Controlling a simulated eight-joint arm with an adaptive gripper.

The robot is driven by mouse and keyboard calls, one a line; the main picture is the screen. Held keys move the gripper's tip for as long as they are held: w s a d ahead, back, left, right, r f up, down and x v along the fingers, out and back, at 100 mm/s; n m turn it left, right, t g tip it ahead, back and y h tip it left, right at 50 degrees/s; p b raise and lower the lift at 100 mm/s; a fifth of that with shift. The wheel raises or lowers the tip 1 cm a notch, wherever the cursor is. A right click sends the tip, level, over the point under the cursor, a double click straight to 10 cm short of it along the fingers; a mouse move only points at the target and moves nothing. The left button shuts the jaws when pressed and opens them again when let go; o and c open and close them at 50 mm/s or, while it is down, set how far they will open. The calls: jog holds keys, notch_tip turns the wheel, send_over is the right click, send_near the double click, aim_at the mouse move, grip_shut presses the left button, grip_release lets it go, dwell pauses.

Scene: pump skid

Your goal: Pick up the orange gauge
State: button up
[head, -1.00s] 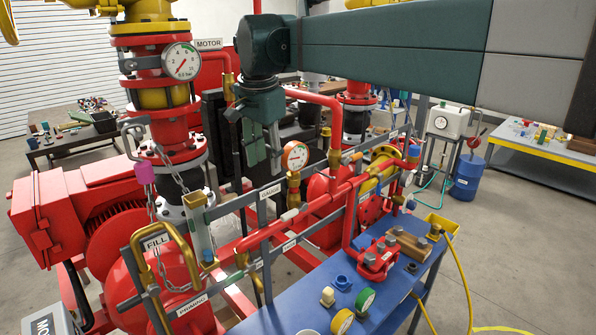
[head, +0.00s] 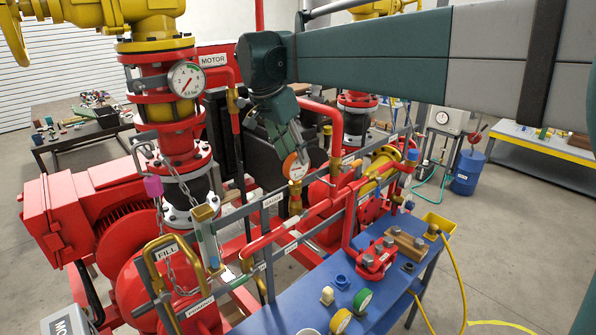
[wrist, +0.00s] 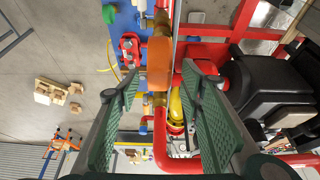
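The orange gauge (head: 293,170), round with a white dial, stands upright on a brass fitting (head: 295,192) at the pipework, near the GAUGE label. In the wrist view the orange gauge (wrist: 159,62) appears edge-on as an orange block, between the ends of my fingers. My gripper (head: 299,150) points down at the gauge from above, and its fingers overlap the dial's upper part in the head view. In the wrist view my gripper (wrist: 162,72) is open, with a visible gap on each side of the gauge. Contact does not show.
Red pipes and grey label rails (head: 272,212) run close around the gauge. A tall flanged column (head: 182,145) stands left.

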aim_at(301, 170)
dwell(0.4)
jog(key=shift+x, duration=1.25)
jog(key=shift+p+x, duration=0.55)
jog(key=shift+x, duration=2.1)
jog(key=c, duration=0.9)
